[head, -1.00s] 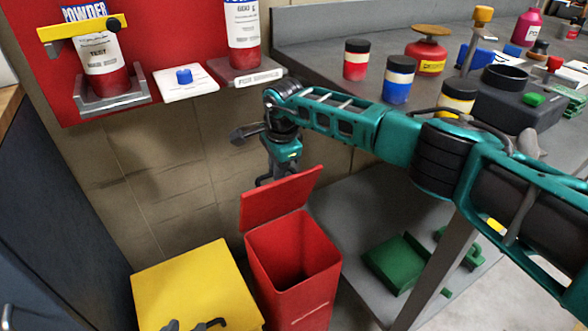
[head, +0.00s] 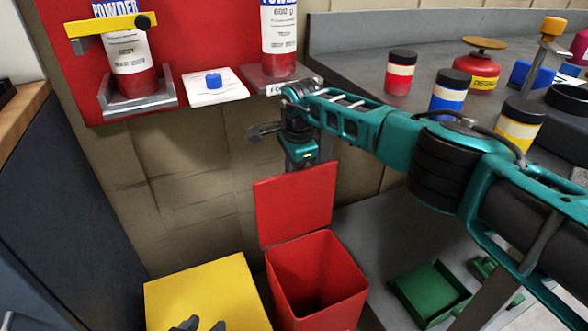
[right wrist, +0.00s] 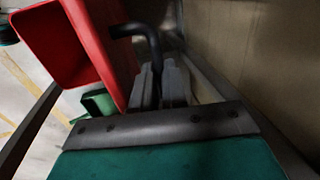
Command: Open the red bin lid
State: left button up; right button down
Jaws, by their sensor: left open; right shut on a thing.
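The red bin (head: 318,285) stands open on the floor, its dark inside showing in the head view. Its red lid (head: 294,208) stands raised, close to upright, at the bin's back edge. The bin's red also fills the upper left of the right wrist view (right wrist: 50,40). My right gripper (right wrist: 160,85) is shut on a black bent handle (right wrist: 142,34) beside the red panel. In the head view its fingers are hidden behind the raised lid. My left gripper (head: 198,326) is open and empty over the yellow bin, partly cut off by the bottom edge.
A yellow bin (head: 205,290) stands left of the red bin. A grey bench (head: 365,65) with jars is at the right, over a lower shelf with a green tray (head: 430,288). A tiled wall is close behind the lid. A dark cabinet (head: 70,200) is at the left.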

jog(key=shift+s+f, duration=0.15)
jog(key=shift+f, duration=0.1)
jog(key=c, duration=1.2)
grip_release()
pick_arm(q)
jog(key=shift+s, duration=0.1)
pick_arm(e)
jog(key=shift+o, duration=0.2)
jog(key=shift+r, duration=0.1)
pick_arm(q)
jog(key=shift+f, duration=0.1)
pick_arm(e)
jog(key=shift+r+p, duration=0.35)
jog(key=shift+r, duration=0.2)
pick_arm(q)
jog(key=a+r+p, duration=0.1)
jog(key=r+p, duration=0.1)
jog(key=p, duration=0.1)
jog(key=shift+s+a+p, duration=0.15)
jog(key=shift+p, duration=0.2)
pick_arm(e)
jog(key=v, duration=1.1)
jog(key=shift+r, duration=0.4)
pick_arm(q)
jog(key=shift+y, duration=0.3)
